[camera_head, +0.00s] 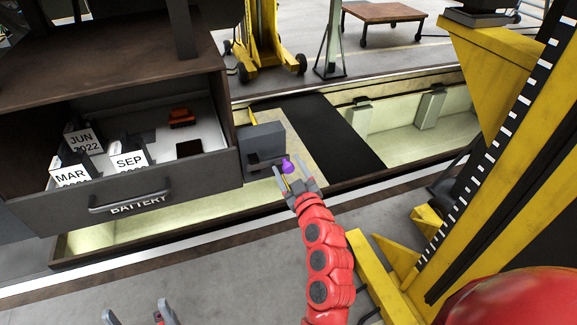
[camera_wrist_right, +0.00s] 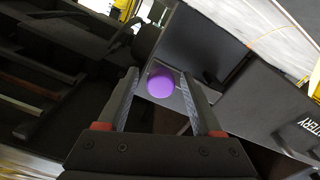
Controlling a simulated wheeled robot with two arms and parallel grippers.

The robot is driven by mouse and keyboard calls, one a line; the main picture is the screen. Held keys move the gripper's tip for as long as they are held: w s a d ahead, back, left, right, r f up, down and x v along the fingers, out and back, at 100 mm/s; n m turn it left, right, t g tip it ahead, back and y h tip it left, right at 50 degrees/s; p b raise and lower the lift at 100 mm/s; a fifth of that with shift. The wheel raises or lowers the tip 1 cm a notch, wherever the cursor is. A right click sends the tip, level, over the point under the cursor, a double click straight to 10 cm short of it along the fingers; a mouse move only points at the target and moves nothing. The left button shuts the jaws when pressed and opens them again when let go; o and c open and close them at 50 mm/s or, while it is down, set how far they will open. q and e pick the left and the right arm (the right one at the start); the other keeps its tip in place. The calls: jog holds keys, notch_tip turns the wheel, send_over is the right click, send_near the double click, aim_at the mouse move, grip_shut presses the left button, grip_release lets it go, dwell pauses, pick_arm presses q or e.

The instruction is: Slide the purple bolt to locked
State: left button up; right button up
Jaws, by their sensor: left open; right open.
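The purple bolt (camera_head: 288,166) shows as a round purple knob at the lower right of a grey box-shaped housing (camera_head: 262,138) beside the drawer. In the right wrist view the purple knob (camera_wrist_right: 161,84) sits between my fingers, with a gap visible on each side. My right gripper (camera_head: 293,177) is open around the knob; it also shows in the wrist view (camera_wrist_right: 160,78). The bolt's shaft is mostly hidden. My left gripper (camera_head: 138,310) is open and empty at the bottom left, away from the bolt.
An open drawer marked BATTERY (camera_head: 130,200) holds month-labelled blocks and an orange item (camera_head: 181,118). A yellow lifting column (camera_head: 500,150) stands close to my right arm. A pit (camera_head: 410,125) lies behind the bolt. Grey floor is open at the lower left.

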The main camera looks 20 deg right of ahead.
grip_shut()
dwell(0.4)
dwell(1.1)
